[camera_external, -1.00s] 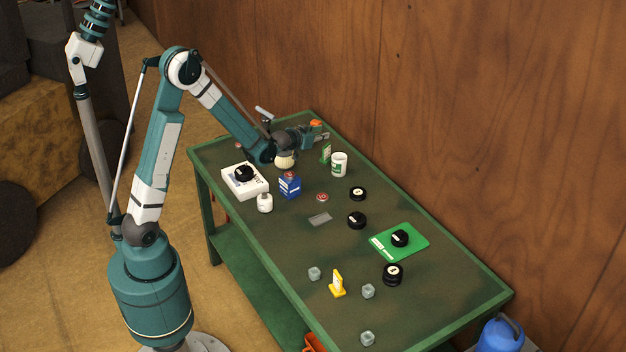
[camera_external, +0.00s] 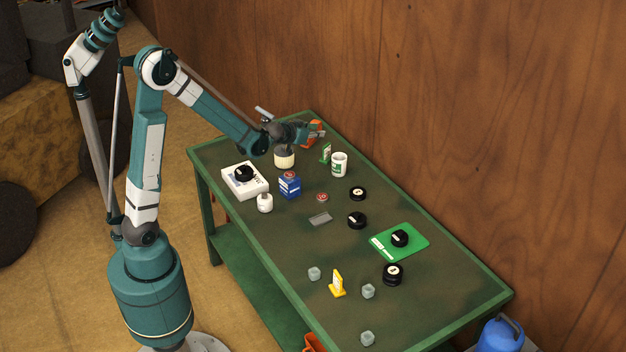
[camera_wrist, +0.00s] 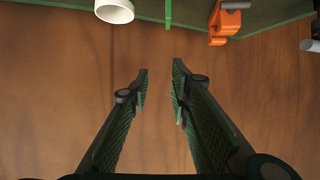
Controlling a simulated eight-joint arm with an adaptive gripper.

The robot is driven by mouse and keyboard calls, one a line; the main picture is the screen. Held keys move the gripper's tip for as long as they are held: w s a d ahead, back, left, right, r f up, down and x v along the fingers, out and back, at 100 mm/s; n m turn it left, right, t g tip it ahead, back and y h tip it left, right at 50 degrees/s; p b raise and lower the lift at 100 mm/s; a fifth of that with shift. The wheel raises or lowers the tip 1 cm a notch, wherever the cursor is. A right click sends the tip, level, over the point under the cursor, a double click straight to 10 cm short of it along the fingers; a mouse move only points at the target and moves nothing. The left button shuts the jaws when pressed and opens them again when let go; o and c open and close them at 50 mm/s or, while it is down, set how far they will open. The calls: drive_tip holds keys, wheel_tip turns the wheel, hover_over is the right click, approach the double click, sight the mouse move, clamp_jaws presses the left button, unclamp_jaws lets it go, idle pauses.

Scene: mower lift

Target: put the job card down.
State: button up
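A small upright green-and-white card (camera_external: 325,153), which looks like the job card, stands on the green table (camera_external: 262,255) near its back edge, beside a white mug. In the wrist view a thin green upright strip (camera_wrist: 168,13) at the top, between the mug and an orange clamp, appears to be this card seen edge-on. My gripper (camera_external: 320,132) is above the table's far end, behind the card and apart from it. In the wrist view my gripper (camera_wrist: 160,70) has its fingers spread, with only the brown wall between them.
The white mug (camera_external: 339,165) stands close to the card's right. The orange clamp (camera_wrist: 229,22) is at the table edge. A cream cylinder (camera_external: 285,160), blue box (camera_external: 289,188) and white box (camera_external: 241,189) are nearby. A green pad (camera_external: 414,241) lies further right.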

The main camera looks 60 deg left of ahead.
drive_tip(key=s+d+r+g+h, duration=0.1)
drive_tip(key=s+d+r, duration=0.5)
drive_tip(key=s, duration=0.4)
drive_tip(key=s+d+m+g+h, duration=0.1)
drive_tip(key=s+d, duration=0.3)
drive_tip(key=s, duration=0.7)
drive_tip(key=s+d+m+g+h, duration=0.1)
drive_tip(key=s+d, duration=0.4)
drive_tip(key=s, duration=0.6)
drive_tip(key=s+d+m+g+h, duration=0.1)
drive_tip(key=s+d, duration=0.4)
drive_tip(key=s, duration=0.7)
drive_tip(key=shift+d+f+m+g+h, duration=0.2)
drive_tip(key=shift+f+m+g+h, duration=0.1)
drive_tip(key=shift+m+g, duration=0.15)
drive_tip(key=shift+w, duration=0.1)
